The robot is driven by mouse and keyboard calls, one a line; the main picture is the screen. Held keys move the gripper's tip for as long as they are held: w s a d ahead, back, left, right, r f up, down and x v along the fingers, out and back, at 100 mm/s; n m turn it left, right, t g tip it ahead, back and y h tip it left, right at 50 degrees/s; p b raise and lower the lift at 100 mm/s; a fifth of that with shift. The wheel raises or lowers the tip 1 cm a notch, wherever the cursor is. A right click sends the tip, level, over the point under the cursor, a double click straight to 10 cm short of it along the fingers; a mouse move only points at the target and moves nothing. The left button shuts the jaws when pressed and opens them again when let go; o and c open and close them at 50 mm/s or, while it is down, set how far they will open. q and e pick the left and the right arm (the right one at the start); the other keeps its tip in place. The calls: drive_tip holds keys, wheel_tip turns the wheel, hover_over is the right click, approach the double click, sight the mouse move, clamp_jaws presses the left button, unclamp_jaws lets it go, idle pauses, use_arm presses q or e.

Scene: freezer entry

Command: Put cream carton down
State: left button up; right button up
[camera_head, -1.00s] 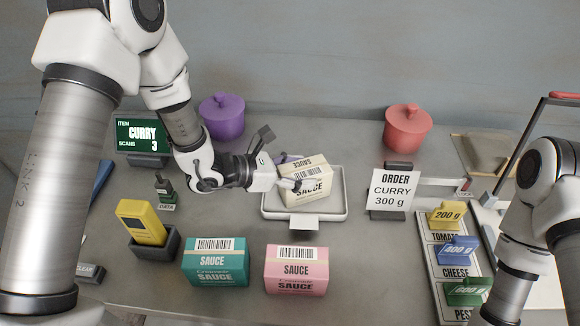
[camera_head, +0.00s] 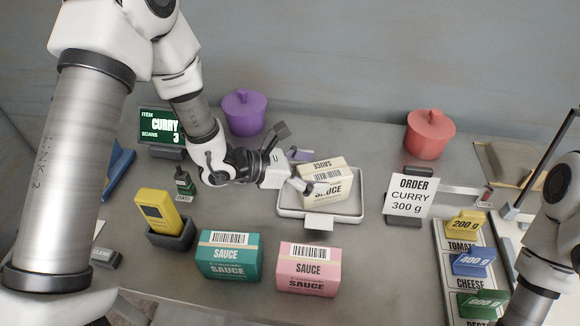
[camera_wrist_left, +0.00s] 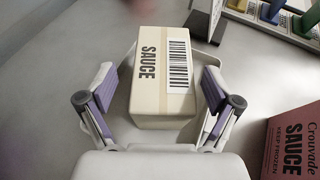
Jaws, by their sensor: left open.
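The cream carton (camera_head: 327,188), marked SAUCE with a barcode, sits upright on the white tray (camera_head: 349,214) in the middle of the counter. It also shows in the left wrist view (camera_wrist_left: 160,82), with its label facing the camera. My left gripper (camera_head: 305,172) reaches the carton from the left. In the wrist view its purple-padded fingers (camera_wrist_left: 158,88) stand open, one on each side of the carton's near end, with a gap visible on both sides. The carton's left end is partly hidden by a finger in the head view. My right gripper is out of view.
A teal carton (camera_head: 228,261) and a pink carton (camera_head: 307,274) stand in front of the tray. The order sign (camera_head: 410,196) is close on its right. A purple pot (camera_head: 244,115) and a red pot (camera_head: 426,136) stand behind. A yellow scanner (camera_head: 159,214) is left.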

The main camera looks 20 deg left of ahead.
use_arm(q)
drive_tip(key=v, duration=1)
drive_tip(key=shift+s+a, duration=0.2)
drive_tip(key=shift+a, duration=0.05)
drive_tip(key=shift+r, duration=0.1)
